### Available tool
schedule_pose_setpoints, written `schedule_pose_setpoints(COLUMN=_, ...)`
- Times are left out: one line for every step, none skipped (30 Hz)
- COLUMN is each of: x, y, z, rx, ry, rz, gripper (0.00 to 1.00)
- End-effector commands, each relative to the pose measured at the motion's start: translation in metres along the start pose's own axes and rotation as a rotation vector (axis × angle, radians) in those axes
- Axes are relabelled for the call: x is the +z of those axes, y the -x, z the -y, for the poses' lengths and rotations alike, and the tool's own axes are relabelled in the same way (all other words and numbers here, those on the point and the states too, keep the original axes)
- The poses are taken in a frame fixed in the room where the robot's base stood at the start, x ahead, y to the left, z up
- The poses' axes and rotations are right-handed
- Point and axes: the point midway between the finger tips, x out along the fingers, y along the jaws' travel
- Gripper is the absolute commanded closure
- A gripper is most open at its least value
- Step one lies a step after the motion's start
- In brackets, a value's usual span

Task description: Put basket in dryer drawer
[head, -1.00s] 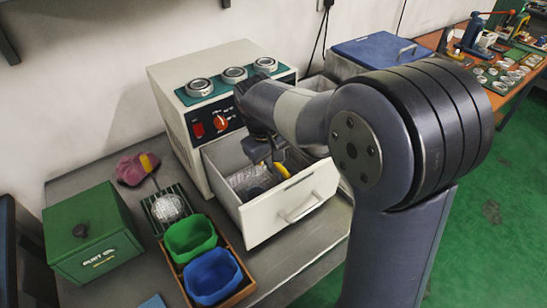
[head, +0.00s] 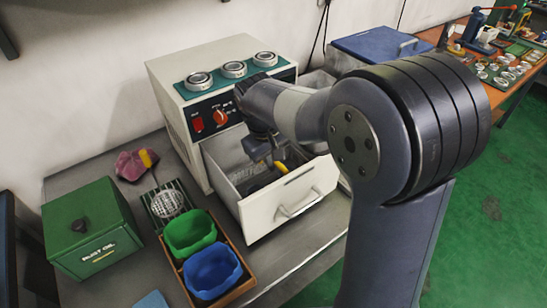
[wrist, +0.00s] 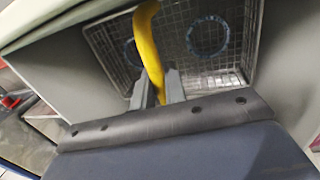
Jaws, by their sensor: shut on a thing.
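The dryer drawer (head: 264,219) is pulled out of the cream dryer (head: 170,95). The wire mesh basket (head: 240,176) is within the drawer's walls in the head view, partly hidden by my arm. In the wrist view the basket (wrist: 181,50) has a yellow handle (wrist: 150,45) and two blue-rimmed rings (wrist: 208,36) show in it. My gripper (wrist: 158,88) is shut on the yellow handle. In the head view my gripper (head: 270,153) is over the drawer. I cannot tell whether the basket touches the drawer floor.
Left of the drawer a wooden tray holds a green bin (head: 189,235) and a blue bin (head: 212,271). A green rust oil box (head: 92,235), a purple cloth (head: 132,165) and a small strainer (head: 167,204) lie farther left. Several metal rings (head: 234,69) sit on the dryer top.

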Motion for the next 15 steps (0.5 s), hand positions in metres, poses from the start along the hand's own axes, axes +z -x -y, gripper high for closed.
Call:
schedule_pose_setpoints(x=-0.0005, y=0.001, z=-0.0004, rx=0.001, ry=0.0, rz=-0.002, gripper=1.0)
schedule_pose_setpoints(x=-0.0005, y=0.001, z=-0.0004, rx=0.001, ry=0.0, rz=-0.002, gripper=1.0)
schedule_pose_setpoints(x=-0.0005, y=0.001, z=-0.0004, rx=0.001, ry=0.0, rz=-0.002, gripper=0.84)
schedule_pose_setpoints(x=-0.0005, y=0.001, z=-0.0004, rx=0.001, ry=0.0, rz=-0.002, gripper=0.81)
schedule_pose_setpoints(x=-0.0005, y=0.001, z=-0.0004, rx=0.001, ry=0.0, rz=-0.002, gripper=0.79)
schedule_pose_setpoints(x=-0.0004, y=0.0009, z=-0.0003, rx=0.001, ry=0.0, rz=-0.002, gripper=0.76)
schedule_pose_setpoints(x=-0.0004, y=0.0009, z=-0.0003, rx=0.001, ry=0.0, rz=-0.002, gripper=0.73)
schedule_pose_setpoints(x=-0.0004, y=0.0008, z=-0.0003, rx=0.001, ry=0.0, rz=-0.002, gripper=0.71)
schedule_pose_setpoints(x=-0.0003, y=0.0007, z=-0.0002, rx=0.0, ry=0.0, rz=-0.001, gripper=0.68)
schedule_pose_setpoints(x=-0.0003, y=0.0007, z=-0.0002, rx=0.0, ry=0.0, rz=-0.001, gripper=0.65)
schedule_pose_setpoints(x=-0.0003, y=0.0006, z=-0.0002, rx=0.0, ry=0.0, rz=-0.001, gripper=0.63)
schedule_pose_setpoints(x=-0.0003, y=0.0005, z=-0.0002, rx=0.0, ry=0.0, rz=-0.001, gripper=0.62)
schedule_pose_setpoints(x=-0.0002, y=0.0005, z=-0.0001, rx=0.0, ry=0.0, rz=-0.001, gripper=0.62)
schedule_pose_setpoints(x=-0.0002, y=0.0005, z=-0.0001, rx=0.0, ry=0.0, rz=-0.001, gripper=0.62)
schedule_pose_setpoints(x=-0.0002, y=0.0004, z=-0.0001, rx=0.0, ry=0.0, rz=-0.001, gripper=0.62)
